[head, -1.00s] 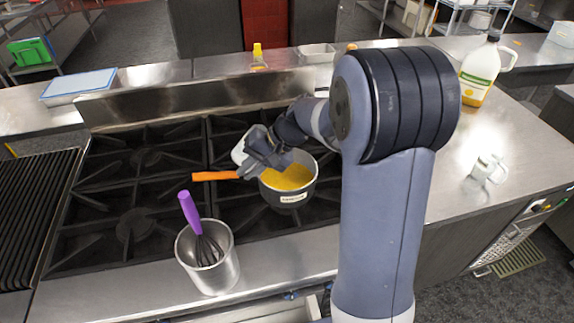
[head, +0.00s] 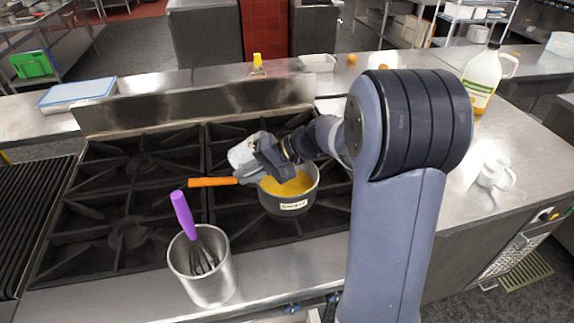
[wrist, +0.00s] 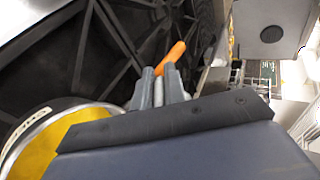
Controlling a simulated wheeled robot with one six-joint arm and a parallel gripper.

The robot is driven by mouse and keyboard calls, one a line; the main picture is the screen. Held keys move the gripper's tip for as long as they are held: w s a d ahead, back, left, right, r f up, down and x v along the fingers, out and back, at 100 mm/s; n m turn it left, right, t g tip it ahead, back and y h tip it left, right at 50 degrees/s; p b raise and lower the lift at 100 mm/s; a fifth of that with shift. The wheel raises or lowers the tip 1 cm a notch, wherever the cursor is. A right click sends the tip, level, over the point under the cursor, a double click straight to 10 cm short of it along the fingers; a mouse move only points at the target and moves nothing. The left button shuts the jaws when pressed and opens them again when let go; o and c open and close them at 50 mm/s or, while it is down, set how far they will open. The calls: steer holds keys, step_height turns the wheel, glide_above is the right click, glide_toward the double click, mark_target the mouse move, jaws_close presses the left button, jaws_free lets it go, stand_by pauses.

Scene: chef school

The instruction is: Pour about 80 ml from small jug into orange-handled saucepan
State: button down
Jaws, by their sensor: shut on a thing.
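A saucepan (head: 290,205) with an orange handle (head: 212,182) stands on the stove grate, with yellow-orange liquid (head: 288,185) in it. My gripper (head: 255,168) is over the pan's left side, near the base of the handle. I cannot see a stream. In the wrist view, my gripper's fingers (wrist: 160,88) point toward the orange handle (wrist: 172,57), and the liquid (wrist: 55,140) shows at lower left.
A metal pot (head: 208,275) holding a purple-handled whisk (head: 186,215) stands at the stove's front. A white jug (head: 494,175) and a large bottle (head: 484,80) stand on the right counter. A small yellow-topped bottle (head: 257,66) stands behind the stove's back ledge.

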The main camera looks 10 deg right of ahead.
steer(key=shift+f+y+b, duration=0.2)
steer(key=shift+y+b, duration=0.3)
steer(key=shift+r, duration=0.1)
steer(key=shift+r+y, duration=0.2)
steer(key=shift+y, duration=0.1)
steer(key=shift+d+r+t+y+b, duration=0.1)
steer(key=shift+r+t+y+b, duration=0.2)
steer(key=shift+y, duration=0.3)
stand_by(0.6)
steer(key=shift+s+d+f+y+b, duration=0.2)
steer(key=shift+d+y+b, duration=0.55)
steer(key=shift+b, duration=0.95)
